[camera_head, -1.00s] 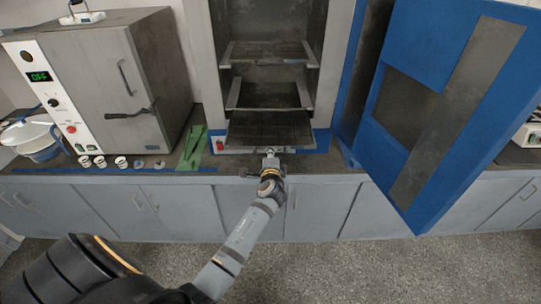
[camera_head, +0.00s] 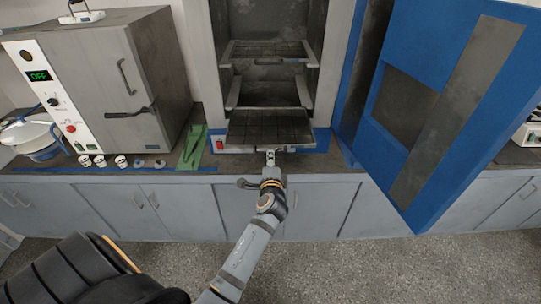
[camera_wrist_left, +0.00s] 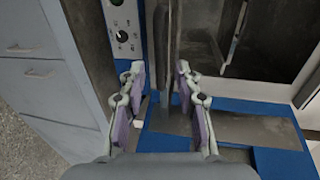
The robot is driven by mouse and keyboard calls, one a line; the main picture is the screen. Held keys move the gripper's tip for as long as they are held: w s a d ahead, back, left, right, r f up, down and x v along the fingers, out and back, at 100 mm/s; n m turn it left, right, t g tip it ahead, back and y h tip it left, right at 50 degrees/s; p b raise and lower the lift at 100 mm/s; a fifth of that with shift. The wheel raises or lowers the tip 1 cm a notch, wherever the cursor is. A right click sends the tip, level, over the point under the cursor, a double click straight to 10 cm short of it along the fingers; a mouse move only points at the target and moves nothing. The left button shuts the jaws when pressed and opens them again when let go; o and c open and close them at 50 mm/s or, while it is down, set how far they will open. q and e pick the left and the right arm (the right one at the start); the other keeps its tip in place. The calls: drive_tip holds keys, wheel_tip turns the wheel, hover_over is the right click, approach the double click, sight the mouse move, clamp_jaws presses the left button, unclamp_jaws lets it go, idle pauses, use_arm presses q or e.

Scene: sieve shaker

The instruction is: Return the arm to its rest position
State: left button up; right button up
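My left gripper (camera_head: 270,157) is at the front edge of the lowest tray of the open tall oven, seen narrow and edge-on from above. In the left wrist view its two purple-padded fingers (camera_wrist_left: 163,85) stand apart, with a clear gap. The dark edge of a thin slab shows beyond and in line with this gap; I cannot tell how near it is. Nothing is clearly gripped. My left arm reaches in from the lower left. My right gripper is in neither view.
The tall oven's metal tray (camera_head: 268,133) sticks out at the bottom of its chamber. Its blue door (camera_head: 440,60) hangs wide open on the right. A grey oven (camera_head: 150,65) reading OFF stands left, with several small white cups before it. The floor (camera_head: 340,270) is clear.

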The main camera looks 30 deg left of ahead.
use_arm(q)
drive_tip(key=shift+v, duration=0.85)
drive_tip(key=shift+f, duration=0.1)
